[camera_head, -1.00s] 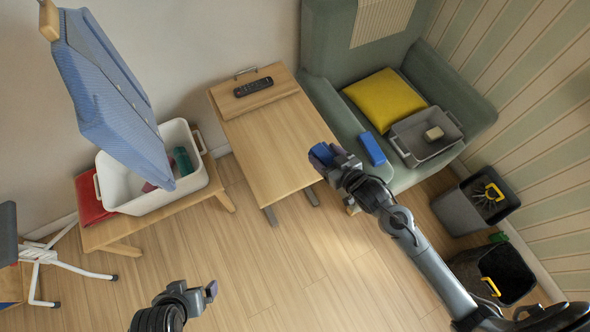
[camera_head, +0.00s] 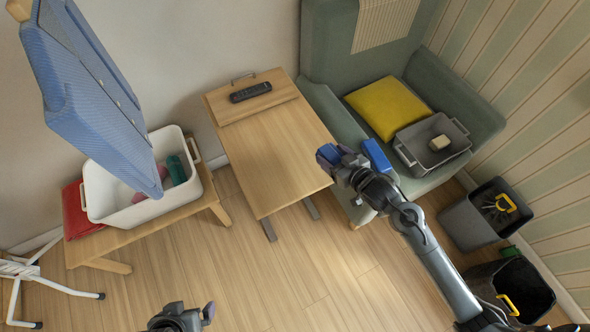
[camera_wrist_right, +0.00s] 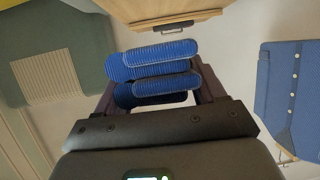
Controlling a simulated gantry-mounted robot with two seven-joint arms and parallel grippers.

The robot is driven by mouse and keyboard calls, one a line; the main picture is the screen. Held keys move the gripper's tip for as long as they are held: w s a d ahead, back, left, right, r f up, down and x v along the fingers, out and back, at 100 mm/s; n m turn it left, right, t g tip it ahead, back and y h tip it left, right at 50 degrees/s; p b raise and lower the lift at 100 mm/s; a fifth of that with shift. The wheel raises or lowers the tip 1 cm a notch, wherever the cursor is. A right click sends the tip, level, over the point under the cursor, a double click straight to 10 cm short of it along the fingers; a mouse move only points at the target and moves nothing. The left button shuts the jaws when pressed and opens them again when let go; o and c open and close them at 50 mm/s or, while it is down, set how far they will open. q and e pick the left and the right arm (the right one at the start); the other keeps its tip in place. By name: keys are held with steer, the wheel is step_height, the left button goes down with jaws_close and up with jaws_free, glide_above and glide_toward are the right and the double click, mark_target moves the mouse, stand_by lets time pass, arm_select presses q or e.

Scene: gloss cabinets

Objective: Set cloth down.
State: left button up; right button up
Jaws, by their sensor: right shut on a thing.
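My right gripper (camera_head: 334,160) is shut on a blue ribbed cloth (camera_head: 327,153). In the right wrist view the cloth (camera_wrist_right: 154,70) shows as several rounded, folded layers between the fingers. In the head view the gripper and cloth appear by the right edge of the wooden table (camera_head: 268,150), in front of the green armchair. I cannot tell their height. My left gripper (camera_head: 200,314) is at the bottom edge, partly cut off; its jaw opening is unclear.
A blue block-like item (camera_head: 377,156) lies on the armchair (camera_head: 340,120) beside a grey bin (camera_head: 450,160) and yellow cushion (camera_head: 386,107). A remote (camera_head: 250,92) lies at the table's back; its front is clear. A white tub (camera_head: 125,215) stands left. Two dark bins (camera_head: 470,226) stand right.

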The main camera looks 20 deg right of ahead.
glide_above(295, 171)
step_height(295, 171, down, 7)
steer(key=shift+r+b, duration=0.1)
steer(key=shift+b, duration=0.25)
steer(key=shift+f, duration=1.8)
steer(key=shift+f, duration=0.1)
steer(key=shift+f, duration=0.15)
steer(key=o, duration=1)
